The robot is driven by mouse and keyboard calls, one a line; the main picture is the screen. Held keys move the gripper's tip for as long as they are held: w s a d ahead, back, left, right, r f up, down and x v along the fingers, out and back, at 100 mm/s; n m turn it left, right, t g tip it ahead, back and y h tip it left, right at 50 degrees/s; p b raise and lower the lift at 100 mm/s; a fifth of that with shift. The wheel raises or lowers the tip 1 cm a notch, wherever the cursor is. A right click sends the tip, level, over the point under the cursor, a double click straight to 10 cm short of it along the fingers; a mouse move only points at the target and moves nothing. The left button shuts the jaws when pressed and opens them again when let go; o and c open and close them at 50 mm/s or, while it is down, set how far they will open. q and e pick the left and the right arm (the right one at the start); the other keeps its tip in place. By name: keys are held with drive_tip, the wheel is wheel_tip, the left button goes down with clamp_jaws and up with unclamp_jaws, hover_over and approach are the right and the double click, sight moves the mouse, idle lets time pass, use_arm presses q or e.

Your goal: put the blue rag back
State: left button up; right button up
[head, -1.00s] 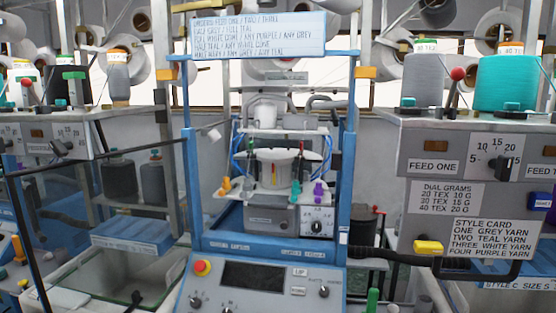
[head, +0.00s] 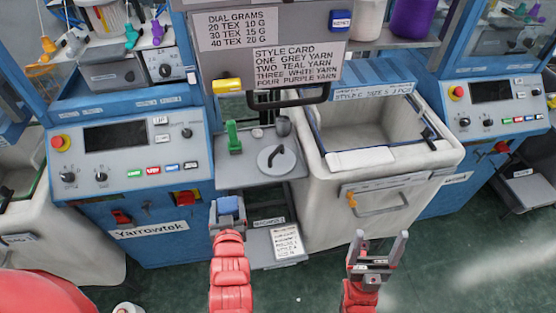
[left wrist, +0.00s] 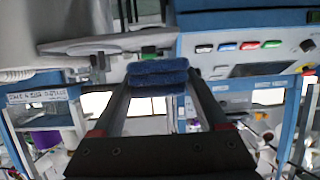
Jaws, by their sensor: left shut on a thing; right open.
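The blue rag (head: 229,204) is folded and held in my left gripper (head: 228,212), in front of the small grey shelf. In the left wrist view the rag (left wrist: 158,74) sits between the two fingertips, which are shut on it. My right gripper (head: 376,252) is open and empty, further right, above the green floor in front of the white bin. The small grey shelf (head: 240,170) between the machine and the bin holds a green-handled tool, a dark cup and a round lid-like piece with a dark handle.
The blue machine (head: 130,190) with its control panel stands to the left. The white bin (head: 385,175), with an open top and a front handle, stands to the right of the shelf. A grey panel with a style card (head: 297,68) overhangs behind. A lower ledge (head: 285,243) carries a printed sheet.

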use_arm(q)
drive_tip(key=b, duration=1.2)
approach(237, 176)
drive_tip(key=w+a+r, duration=0.2)
drive_tip(key=w+r, duration=0.1)
drive_tip(key=w, duration=0.2)
drive_tip(key=w+p, duration=0.2)
drive_tip(key=w, duration=0.1)
drive_tip(key=shift+w+a+r, duration=0.15)
drive_tip(key=shift+w+a, duration=0.2)
drive_tip(key=shift+w, duration=0.15)
drive_tip(key=shift+f+p, duration=0.4)
wheel_tip(237, 176, down, 2)
drive_tip(key=shift+f+p, duration=0.2)
drive_tip(key=shift+p, duration=0.35)
drive_tip(key=shift+f, duration=0.3)
drive_tip(key=shift+f, duration=0.1)
